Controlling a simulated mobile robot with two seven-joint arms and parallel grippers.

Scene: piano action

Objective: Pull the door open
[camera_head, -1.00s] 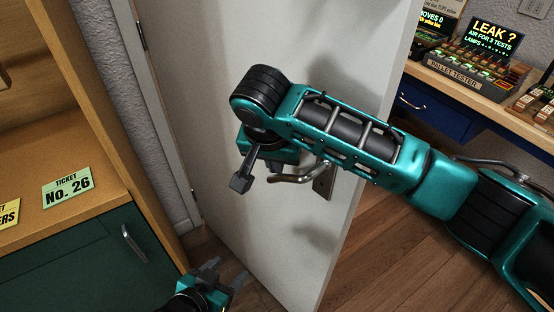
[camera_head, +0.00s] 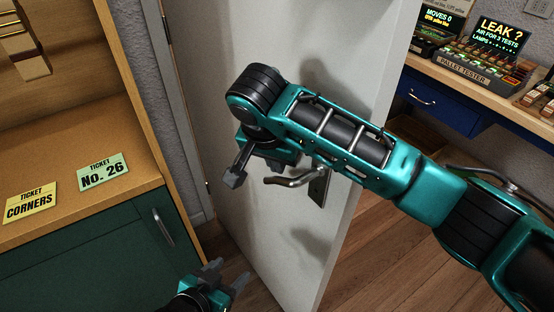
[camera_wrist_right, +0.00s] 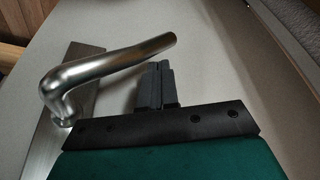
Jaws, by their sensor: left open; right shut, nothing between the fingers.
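The white door (camera_head: 265,215) stands ajar in the middle of the head view, its hinges on the left and its free edge on the right. Its metal lever handle (camera_head: 290,180) sits on a plate near the free edge. The handle fills the left of the right wrist view (camera_wrist_right: 110,68). My right gripper (camera_head: 238,176) is shut and empty beside the lever, in front of the door face. My left gripper (camera_head: 226,276) is open and empty, low in front of the door.
A wooden cabinet with a green drawer front (camera_head: 100,255) stands left, carrying ticket cards (camera_head: 101,172). Beyond the door's free edge are wooden floor (camera_head: 385,250) and a bench with a pallet tester (camera_head: 467,68) and a blue drawer (camera_head: 440,100).

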